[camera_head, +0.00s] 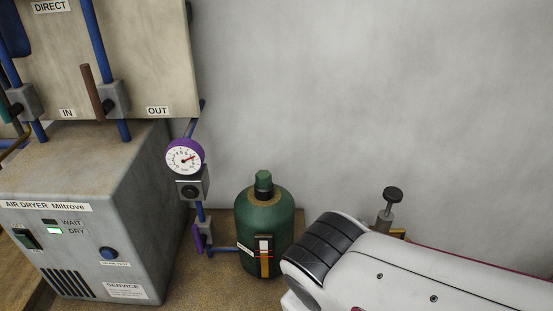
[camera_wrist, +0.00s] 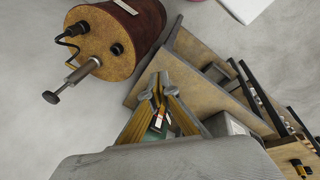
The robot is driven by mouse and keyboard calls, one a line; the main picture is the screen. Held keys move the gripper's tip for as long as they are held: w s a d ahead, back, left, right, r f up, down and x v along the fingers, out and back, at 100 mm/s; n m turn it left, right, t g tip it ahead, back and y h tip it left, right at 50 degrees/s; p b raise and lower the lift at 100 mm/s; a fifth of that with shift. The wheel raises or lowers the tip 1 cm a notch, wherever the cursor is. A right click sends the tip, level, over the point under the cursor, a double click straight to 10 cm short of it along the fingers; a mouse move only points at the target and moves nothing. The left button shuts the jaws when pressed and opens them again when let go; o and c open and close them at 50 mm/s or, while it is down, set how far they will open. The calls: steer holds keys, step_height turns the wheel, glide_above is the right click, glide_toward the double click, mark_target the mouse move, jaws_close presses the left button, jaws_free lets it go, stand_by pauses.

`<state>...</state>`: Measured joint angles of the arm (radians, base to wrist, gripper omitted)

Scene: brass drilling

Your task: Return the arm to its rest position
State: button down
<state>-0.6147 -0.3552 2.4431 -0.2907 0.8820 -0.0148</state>
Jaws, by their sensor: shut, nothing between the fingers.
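My gripper (camera_wrist: 158,92) shows in the wrist view, with its two narrow fingers drawn together and nothing visible held between them. It is above a brownish shelf or bench edge, and I cannot tell its exact height. My white arm with a black ribbed joint crosses the lower right of the head view. The gripper itself is out of that view.
In the head view, the grey air dryer (camera_head: 95,190) stands left, with a purple-rimmed gauge (camera_head: 184,157) and green bottle (camera_head: 264,222) beside it. A black knob (camera_head: 393,194) rises behind my arm. In the wrist view, a dark red cylinder (camera_wrist: 135,22) lies upper left.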

steer(key=s+d+r+m+t, duration=0.2)
steer(key=d+r+m, duration=0.4)
steer(key=d+m, duration=0.3)
steer(key=shift+s+d+r+y, duration=0.2)
steer(key=shift+d+y, duration=0.2)
steer(key=shift+d, duration=0.2)
steer(key=shift+f, duration=0.1)
stand_by(0.9)
